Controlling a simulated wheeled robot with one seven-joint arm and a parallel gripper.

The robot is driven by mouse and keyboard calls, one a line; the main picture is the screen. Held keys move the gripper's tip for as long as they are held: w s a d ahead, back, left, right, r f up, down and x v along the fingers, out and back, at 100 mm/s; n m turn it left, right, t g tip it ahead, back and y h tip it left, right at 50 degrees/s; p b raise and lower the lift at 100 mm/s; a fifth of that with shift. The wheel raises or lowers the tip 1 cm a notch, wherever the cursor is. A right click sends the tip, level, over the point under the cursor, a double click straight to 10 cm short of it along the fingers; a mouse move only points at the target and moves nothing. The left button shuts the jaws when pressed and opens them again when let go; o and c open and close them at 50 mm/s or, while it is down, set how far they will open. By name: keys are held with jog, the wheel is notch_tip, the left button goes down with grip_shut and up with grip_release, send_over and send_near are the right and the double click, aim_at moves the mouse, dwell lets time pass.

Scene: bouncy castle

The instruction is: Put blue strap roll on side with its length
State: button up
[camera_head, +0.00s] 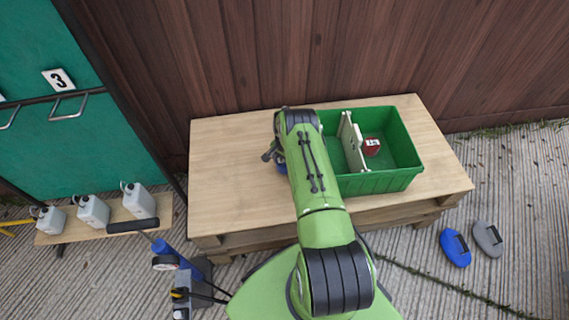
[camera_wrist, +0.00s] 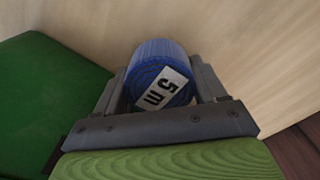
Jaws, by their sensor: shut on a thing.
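A blue strap roll (camera_wrist: 158,55) with a white "5 m" label on its end face sits between my gripper's dark fingers (camera_wrist: 160,82). My gripper is shut on it, over the wooden table (camera_head: 232,150), left of the green crate. In the head view only a bit of the blue roll (camera_head: 281,168) shows beside my arm; whether it touches the table I cannot tell. The green crate (camera_head: 385,181) has a pale upright divider (camera_head: 352,143). A red roll (camera_head: 372,147) with a white label lies right of the divider. The left compartment is partly hidden by my arm.
The table's left part is bare. A wooden wall (camera_head: 300,50) stands close behind it. Grey canisters (camera_head: 93,211) stand on a bench at left.

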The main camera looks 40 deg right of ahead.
notch_tip(320, 180, up, 16)
jog(key=p, duration=0.4)
jog(key=shift+r+p, duration=0.25)
jog(key=shift+p, duration=0.05)
